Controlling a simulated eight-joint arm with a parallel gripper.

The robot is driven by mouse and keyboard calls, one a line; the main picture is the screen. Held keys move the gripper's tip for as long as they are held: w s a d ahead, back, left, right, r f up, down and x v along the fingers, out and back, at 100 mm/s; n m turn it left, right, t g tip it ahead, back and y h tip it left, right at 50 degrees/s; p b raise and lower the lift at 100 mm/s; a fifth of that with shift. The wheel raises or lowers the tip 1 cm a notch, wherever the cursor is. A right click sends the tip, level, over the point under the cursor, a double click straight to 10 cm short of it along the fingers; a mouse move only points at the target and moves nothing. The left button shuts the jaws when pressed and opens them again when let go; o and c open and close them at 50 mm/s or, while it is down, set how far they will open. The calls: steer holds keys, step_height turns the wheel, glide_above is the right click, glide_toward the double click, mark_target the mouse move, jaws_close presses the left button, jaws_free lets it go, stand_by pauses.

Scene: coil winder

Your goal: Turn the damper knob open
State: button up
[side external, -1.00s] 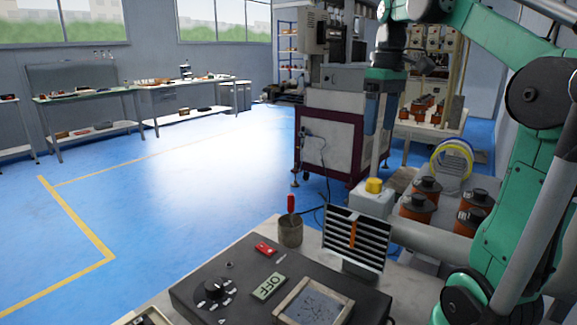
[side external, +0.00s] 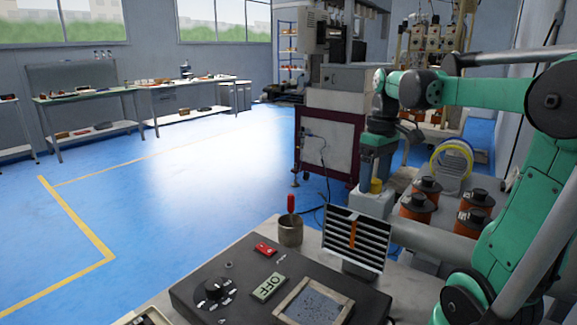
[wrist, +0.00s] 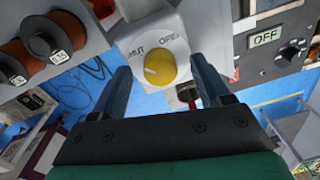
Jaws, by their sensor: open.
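The yellow damper knob (wrist: 160,69) sits on a pale box (wrist: 127,42) with two labels, one reading OPEN and one partly legible, probably SHUT. In the side external view the knob (side external: 376,186) is on top of the box (side external: 372,203), just below my gripper (side external: 377,172). In the wrist view my gripper (wrist: 160,72) is open, with one finger on each side of the knob. A gap shows between the knob and each finger. A slatted louver (side external: 340,240) with an orange strip stands in front of the box.
Orange spools (side external: 417,207) stand to the right of the box, near a grey duct. A cup (side external: 291,231) with a red-handled tool is at the left. A dark panel (side external: 210,272) with a dial and OFF sign lies in front.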

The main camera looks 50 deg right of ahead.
jaws_close()
steer(key=shift+m, duration=0.5)
steer(key=m, duration=0.3)
steer(key=shift+m, duration=0.4)
steer(key=m, duration=0.4)
steer(key=shift+m, duration=0.3)
steer(key=m, duration=0.4)
steer(key=shift+m, duration=2.2)
